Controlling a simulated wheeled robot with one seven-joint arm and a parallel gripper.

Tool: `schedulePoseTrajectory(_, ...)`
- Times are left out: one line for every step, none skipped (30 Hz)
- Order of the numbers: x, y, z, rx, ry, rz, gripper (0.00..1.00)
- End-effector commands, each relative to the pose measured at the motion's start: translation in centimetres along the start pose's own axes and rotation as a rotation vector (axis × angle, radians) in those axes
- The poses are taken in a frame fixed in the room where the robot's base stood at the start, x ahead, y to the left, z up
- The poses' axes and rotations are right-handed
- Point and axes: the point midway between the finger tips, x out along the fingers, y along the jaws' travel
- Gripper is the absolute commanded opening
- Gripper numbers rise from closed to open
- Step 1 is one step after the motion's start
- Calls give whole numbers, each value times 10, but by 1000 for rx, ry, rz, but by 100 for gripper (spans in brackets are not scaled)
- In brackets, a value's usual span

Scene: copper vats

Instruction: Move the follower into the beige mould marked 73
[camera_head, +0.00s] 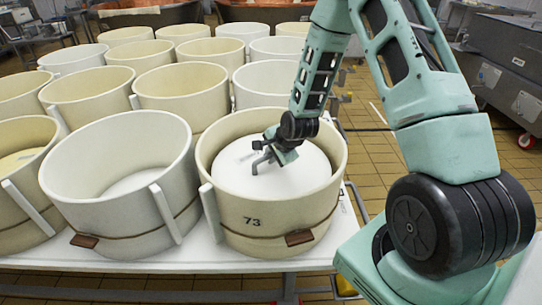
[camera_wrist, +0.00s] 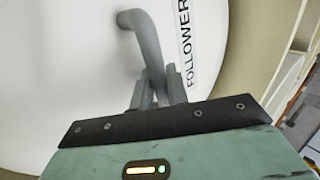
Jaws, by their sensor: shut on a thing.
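The beige mould marked 73 (camera_head: 240,225) stands at the front right of the table, open at the top. The follower (camera_head: 310,172) is a white disc lying inside this mould, below its rim. In the wrist view the follower (camera_wrist: 60,70) fills much of the picture, with a "FOLLOWER" label and a bent grey handle (camera_wrist: 147,45). My gripper (camera_head: 265,152) reaches down into the mould and is shut on the handle. In the wrist view its fingers (camera_wrist: 160,92) close around the handle's lower part. Whether the disc rests on the mould's bottom is hidden.
A white mould (camera_head: 120,165) stands close to the left of mould 73. Several beige and white moulds fill the table behind and to the left. A grey metal cart (camera_head: 510,75) is at the back right. Tiled floor (camera_head: 385,160) shows right of the table.

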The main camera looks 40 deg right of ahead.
Motion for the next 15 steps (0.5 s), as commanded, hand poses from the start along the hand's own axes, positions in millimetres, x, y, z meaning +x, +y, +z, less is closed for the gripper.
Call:
schedulePoseTrajectory(0,-2,0,-1,1,-5,0)
schedulePoseTrajectory(0,-2,0,-1,1,-5,0)
schedulePoseTrajectory(1,-1,0,-1,1,-5,0)
schedulePoseTrajectory(1,-1,0,-1,1,-5,0)
schedulePoseTrajectory(1,-1,0,-1,1,-5,0)
schedulePoseTrajectory(2,-1,0,-1,1,-5,0)
schedulePoseTrajectory(2,0,0,-1,1,-5,0)
schedulePoseTrajectory(2,0,0,-1,1,-5,0)
schedulePoseTrajectory(3,0,0,-1,1,-5,0)
schedulePoseTrajectory(3,0,0,-1,1,-5,0)
schedulePoseTrajectory(3,0,0,-1,1,-5,0)
schedulePoseTrajectory(4,0,0,-1,1,-5,0)
schedulePoseTrajectory(4,1,0,-1,1,-5,0)
schedulePoseTrajectory(4,1,0,-1,1,-5,0)
schedulePoseTrajectory(5,1,0,-1,1,-5,0)
